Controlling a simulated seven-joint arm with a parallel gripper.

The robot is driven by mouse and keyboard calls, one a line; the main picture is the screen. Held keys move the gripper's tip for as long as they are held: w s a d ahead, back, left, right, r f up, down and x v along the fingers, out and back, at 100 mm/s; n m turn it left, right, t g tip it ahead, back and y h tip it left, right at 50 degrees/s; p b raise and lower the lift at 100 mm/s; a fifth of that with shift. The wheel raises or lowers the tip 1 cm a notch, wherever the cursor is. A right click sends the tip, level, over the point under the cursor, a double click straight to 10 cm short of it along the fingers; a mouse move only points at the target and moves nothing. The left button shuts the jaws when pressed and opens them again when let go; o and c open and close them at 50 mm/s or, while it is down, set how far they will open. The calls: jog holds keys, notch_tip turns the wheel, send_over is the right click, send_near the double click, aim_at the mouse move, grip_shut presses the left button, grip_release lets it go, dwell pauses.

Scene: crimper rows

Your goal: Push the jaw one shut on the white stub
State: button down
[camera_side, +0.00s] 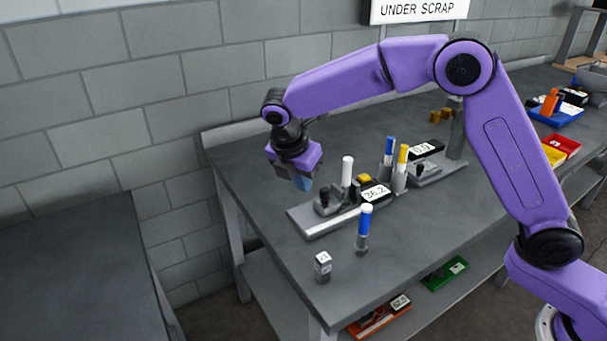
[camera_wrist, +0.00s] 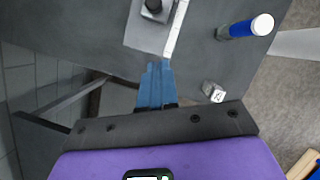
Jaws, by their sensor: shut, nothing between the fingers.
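A white stub (camera_side: 347,172) stands upright on the near grey fixture (camera_side: 307,229), in front of the side wall. The sliding jaw, a grey block with a black knob (camera_side: 325,196), sits at the fixture's left, beside the stub; I cannot tell whether they touch. In the wrist view the jaw (camera_wrist: 150,10) is cut by the top edge, and the stub is out of view. My gripper (camera_side: 303,185) is shut and empty, in the air left of the jaw. Its blue fingertips (camera_wrist: 159,66) point toward the fixture's edge in the wrist view.
A readout (camera_side: 376,192) is on the near fixture. A blue cylinder with a white top (camera_side: 363,229) and a small labelled block (camera_side: 323,266) stand in front. A second fixture (camera_side: 438,170) with blue and yellow cylinders is behind.

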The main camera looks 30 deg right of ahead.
aim_at(325, 192)
jog(key=x, duration=0.6)
jog(key=shift+d+f, duration=0.15)
jog(key=shift+f, duration=0.15)
jog(key=shift+w+d+f, duration=0.1)
jog(key=shift+w+d, duration=0.15)
jog(key=shift+d, duration=0.25)
jog(key=shift+w+d+f, duration=0.1)
jog(key=shift+w+d, duration=0.2)
jog(key=shift+d, duration=0.2)
jog(key=shift+w+d, duration=0.4)
jog(key=shift+d, duration=0.4)
jog(key=shift+w+d, duration=0.2)
jog(key=shift+d, duration=0.75)
jog(key=shift+a, duration=0.1)
